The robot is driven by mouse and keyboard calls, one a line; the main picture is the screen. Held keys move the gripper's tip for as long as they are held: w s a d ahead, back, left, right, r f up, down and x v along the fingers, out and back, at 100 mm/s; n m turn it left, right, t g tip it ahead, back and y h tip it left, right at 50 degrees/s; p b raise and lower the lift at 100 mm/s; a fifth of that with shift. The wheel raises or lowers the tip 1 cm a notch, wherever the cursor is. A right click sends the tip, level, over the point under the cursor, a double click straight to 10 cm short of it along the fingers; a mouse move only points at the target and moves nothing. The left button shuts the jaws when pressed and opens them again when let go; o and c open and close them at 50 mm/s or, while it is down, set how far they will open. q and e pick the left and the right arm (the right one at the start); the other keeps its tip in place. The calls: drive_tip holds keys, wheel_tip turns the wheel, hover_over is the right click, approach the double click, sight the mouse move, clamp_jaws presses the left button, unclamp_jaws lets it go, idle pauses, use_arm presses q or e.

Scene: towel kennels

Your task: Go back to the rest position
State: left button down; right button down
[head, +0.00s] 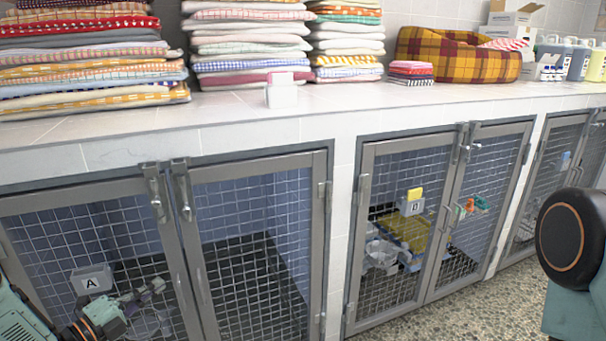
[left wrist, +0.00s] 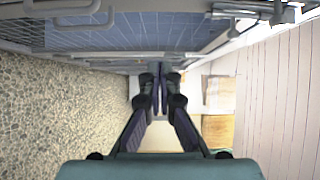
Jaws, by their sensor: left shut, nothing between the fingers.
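My left gripper (head: 156,286) is low at the left of the head view, in front of the mesh door of kennel A. Its arm enters from the bottom left corner. In the left wrist view the two dark fingers of my left gripper (left wrist: 156,80) meet at their tips, shut with nothing between them. Kennel door A (head: 92,280) carries a grey tag with the letter A, beside the gripper. Part of my other arm shows at the right edge, but my right gripper is not in view.
The tiled counter (head: 225,108) above holds towel stacks (head: 250,45), a plaid pet bed (head: 455,57) and bottles (head: 578,62). Speckled floor (head: 460,300) is clear in front of the kennels.

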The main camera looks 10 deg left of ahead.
use_arm(q)
wheel_tip(320, 180, down, 8)
drive_tip(key=s+n+g+y, duration=0.2)
drive_tip(key=n+y, duration=0.3)
drive_tip(key=n, duration=0.7)
drive_tip(key=s+d+f+n+g, duration=0.6)
drive_tip(key=s+d+n, duration=0.2)
drive_tip(key=s+d, duration=0.25)
drive_tip(key=s+d+r+n+g+y+p, duration=0.1)
drive_tip(key=s+d+g, duration=0.3)
drive_tip(key=s, duration=0.7)
drive_tip(key=s+d+r+n+g+y+p, duration=0.1)
drive_tip(key=s+d+g, duration=0.3)
drive_tip(key=s, duration=0.7)
drive_tip(key=shift+s+d+r+n+p, duration=0.3)
drive_tip(key=shift+d+r+n+p, duration=0.1)
drive_tip(key=shift+r+p, duration=0.15)
drive_tip(key=shift+a+f, duration=0.1)
